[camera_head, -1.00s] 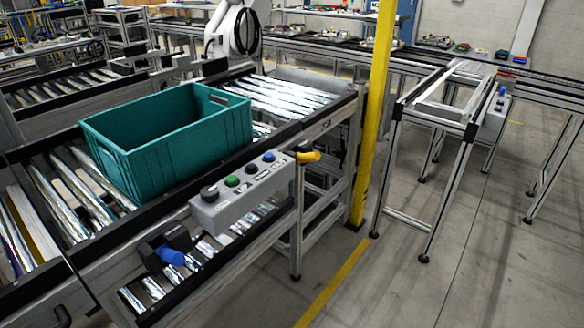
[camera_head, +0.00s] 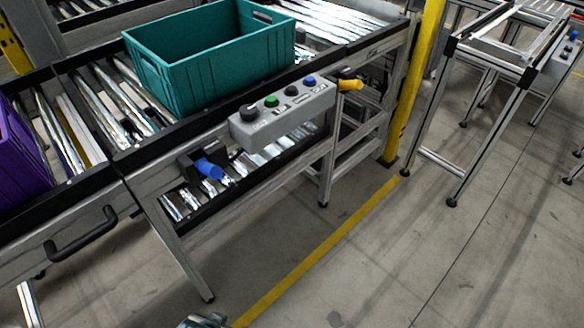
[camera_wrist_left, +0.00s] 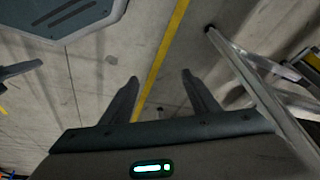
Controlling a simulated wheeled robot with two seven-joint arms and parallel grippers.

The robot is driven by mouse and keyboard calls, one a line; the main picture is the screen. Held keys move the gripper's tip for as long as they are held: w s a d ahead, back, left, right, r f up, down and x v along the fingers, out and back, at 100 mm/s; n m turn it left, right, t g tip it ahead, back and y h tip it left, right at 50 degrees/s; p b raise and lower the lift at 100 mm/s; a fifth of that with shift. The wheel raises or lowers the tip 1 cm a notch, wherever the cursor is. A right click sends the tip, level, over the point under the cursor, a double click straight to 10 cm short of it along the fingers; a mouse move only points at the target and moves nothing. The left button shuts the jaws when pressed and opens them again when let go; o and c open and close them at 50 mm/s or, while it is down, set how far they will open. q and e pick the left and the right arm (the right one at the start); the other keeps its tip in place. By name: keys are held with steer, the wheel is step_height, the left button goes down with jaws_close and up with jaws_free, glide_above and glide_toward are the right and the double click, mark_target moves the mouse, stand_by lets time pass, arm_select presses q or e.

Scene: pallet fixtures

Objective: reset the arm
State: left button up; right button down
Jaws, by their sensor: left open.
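My left gripper (camera_wrist_left: 160,98) is open in the left wrist view. Its two fingers are spread with nothing between them, over the bare floor and a yellow floor line. In the head view, a small grey part of my own body shows at the bottom edge, beside the yellow line. Neither gripper's fingers can be made out in the head view.
A teal crate (camera_head: 215,62) stands on the roller conveyor, with a purple crate (camera_head: 18,155) at the left edge. A grey button box (camera_head: 283,117) is on the conveyor's side. A yellow post (camera_head: 412,85) and metal frame stand right. The floor (camera_head: 400,260) in front is clear.

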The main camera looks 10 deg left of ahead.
arm_select(q)
step_height(320, 180, down, 20)
steer(key=s+d+t, duration=0.1)
steer(key=s, duration=0.1)
steer(key=shift+s+d+f+h+p, duration=0.15)
steer(key=shift+s+d+h+p, duration=0.15)
steer(key=shift+d+p, duration=0.15)
arm_select(e)
steer(key=shift+w+a+r+t, duration=0.4)
steer(key=shift+w+a+t, duration=0.1)
steer(key=shift+w+a, duration=0.15)
steer(key=shift+s, duration=0.25)
